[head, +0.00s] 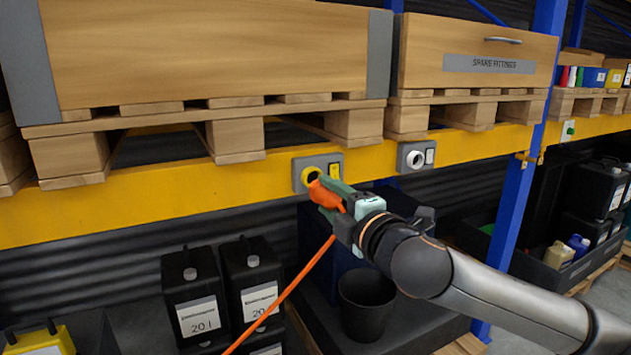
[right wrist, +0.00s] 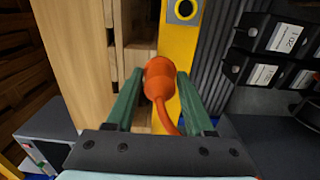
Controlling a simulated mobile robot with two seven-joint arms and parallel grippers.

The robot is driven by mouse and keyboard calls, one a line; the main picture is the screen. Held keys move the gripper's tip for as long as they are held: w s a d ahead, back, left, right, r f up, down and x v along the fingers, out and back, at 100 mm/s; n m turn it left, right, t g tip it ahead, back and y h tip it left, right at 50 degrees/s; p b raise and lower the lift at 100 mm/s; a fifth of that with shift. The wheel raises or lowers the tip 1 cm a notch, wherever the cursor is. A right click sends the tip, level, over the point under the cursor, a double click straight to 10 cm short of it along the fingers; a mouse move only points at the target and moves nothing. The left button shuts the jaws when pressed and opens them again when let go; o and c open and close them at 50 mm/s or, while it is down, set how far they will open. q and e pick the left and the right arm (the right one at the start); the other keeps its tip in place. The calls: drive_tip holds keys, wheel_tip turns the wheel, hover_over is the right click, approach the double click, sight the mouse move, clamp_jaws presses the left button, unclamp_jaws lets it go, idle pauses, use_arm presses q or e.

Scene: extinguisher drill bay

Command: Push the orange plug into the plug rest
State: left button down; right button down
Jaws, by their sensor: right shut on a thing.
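The orange plug (head: 323,193) is held by my right gripper (head: 334,197) in front of the yellow beam. In the right wrist view the plug (right wrist: 158,80) sits between the two green fingers of my right gripper (right wrist: 160,95), which is shut on it. Just beyond the plug is a grey box with a yellow-ringed round opening (head: 311,176); it also shows in the right wrist view (right wrist: 185,10), with a gap between it and the plug. A second grey box with a white-ringed opening (head: 415,158) is farther right. I cannot tell which is the plug rest. My left gripper is out of view.
The orange cable (head: 283,293) hangs down from the plug. Wooden crates on pallets (head: 210,55) stand above the yellow beam (head: 150,190). Below are black canisters (head: 195,300) and a dark bucket (head: 367,303). A blue post (head: 513,190) stands at right.

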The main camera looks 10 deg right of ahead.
drive_tip(key=s+a+f, duration=0.2)
drive_tip(key=a, duration=0.6)
drive_tip(key=s+a+f+b, duration=0.1)
drive_tip(key=s+a, duration=0.1)
drive_tip(key=a, duration=0.7)
drive_tip(key=shift+s+f, duration=0.3)
drive_tip(key=shift+f, duration=0.05)
idle(0.7)
drive_tip(key=shift+a, duration=0.1)
drive_tip(key=s+a+f+b, duration=0.1)
drive_tip(key=s+a+f, duration=0.1)
drive_tip(key=a, duration=0.7)
drive_tip(key=s+a+f+b, duration=0.2)
drive_tip(key=s+a, duration=0.1)
drive_tip(key=a, duration=0.7)
idle(1.3)
